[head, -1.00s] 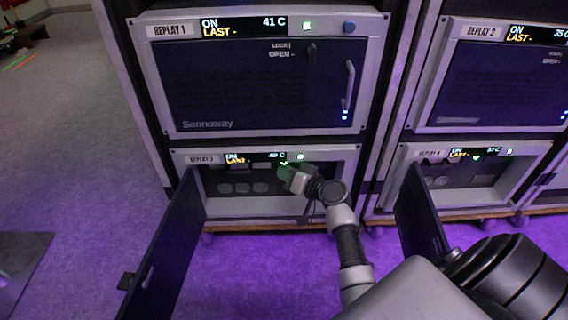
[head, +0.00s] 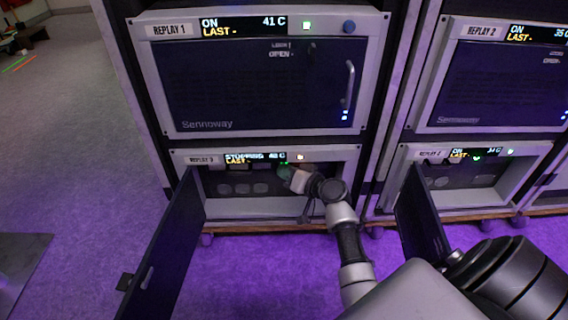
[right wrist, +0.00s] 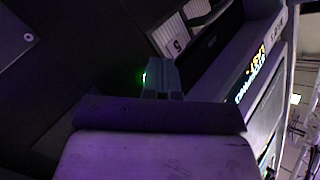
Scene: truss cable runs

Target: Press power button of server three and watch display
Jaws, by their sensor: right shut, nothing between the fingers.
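Server three is the lower left unit labelled REPLAY 3 (head: 201,160), with its dark door swung open to the left. Its display (head: 255,157) reads STOPPING and about 42 C, and a small amber light shows to its right. My right gripper (head: 286,172) is shut and empty, with its tip inside the open bay just under the display. A green glow shows at the fingertips. In the right wrist view the shut fingers (right wrist: 162,75) are beside a green light (right wrist: 145,77); I cannot tell whether they touch the button. My left gripper is not in view.
The open door (head: 165,245) of REPLAY 3 stands out to the left of my arm. REPLAY 1 (head: 260,85) above is closed and reads ON. The open door (head: 420,213) of REPLAY 4 stands to the right. The purple floor in front is clear.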

